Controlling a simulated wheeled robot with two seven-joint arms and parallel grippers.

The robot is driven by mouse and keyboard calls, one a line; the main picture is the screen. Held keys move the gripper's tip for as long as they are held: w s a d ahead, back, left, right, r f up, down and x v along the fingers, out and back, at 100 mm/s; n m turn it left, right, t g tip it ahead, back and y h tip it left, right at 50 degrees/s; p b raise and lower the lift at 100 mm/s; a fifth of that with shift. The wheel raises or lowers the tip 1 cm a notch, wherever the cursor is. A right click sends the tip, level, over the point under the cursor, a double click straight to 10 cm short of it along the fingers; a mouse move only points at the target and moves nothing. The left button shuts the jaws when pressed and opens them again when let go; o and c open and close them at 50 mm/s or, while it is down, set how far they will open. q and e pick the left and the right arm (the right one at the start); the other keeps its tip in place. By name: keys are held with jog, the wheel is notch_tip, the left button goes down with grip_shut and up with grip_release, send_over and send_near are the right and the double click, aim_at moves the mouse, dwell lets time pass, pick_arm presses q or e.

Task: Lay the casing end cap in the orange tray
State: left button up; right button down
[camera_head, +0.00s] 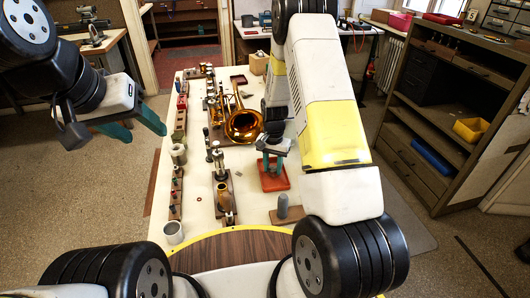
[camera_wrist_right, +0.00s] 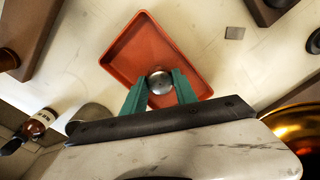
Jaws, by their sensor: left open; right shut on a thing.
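The orange tray (camera_head: 273,183) lies on the white table, right of the middle, and fills the upper middle of the right wrist view (camera_wrist_right: 139,49). My right gripper (camera_head: 272,168) is over the tray, fingers pointing down. In the right wrist view it is shut on a round silver casing end cap (camera_wrist_right: 160,82), which shows between the green fingertips, over the near part of the tray. I cannot tell whether the cap touches the tray floor. In the head view the cap is hidden by the fingers. My left gripper (camera_head: 140,125) is open and empty, left of the table.
A brass horn (camera_head: 242,124) lies behind the tray. Valve parts on a wooden stand (camera_head: 222,188) are to its left. A grey cylinder (camera_head: 283,206) on a wooden block stands in front. Several small items line the table's left edge.

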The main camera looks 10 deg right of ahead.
jog(key=shift+f, duration=0.25)
jog(key=c, duration=1)
grip_release()
jog(key=shift+f, duration=0.1)
jog(key=shift+o, duration=0.2)
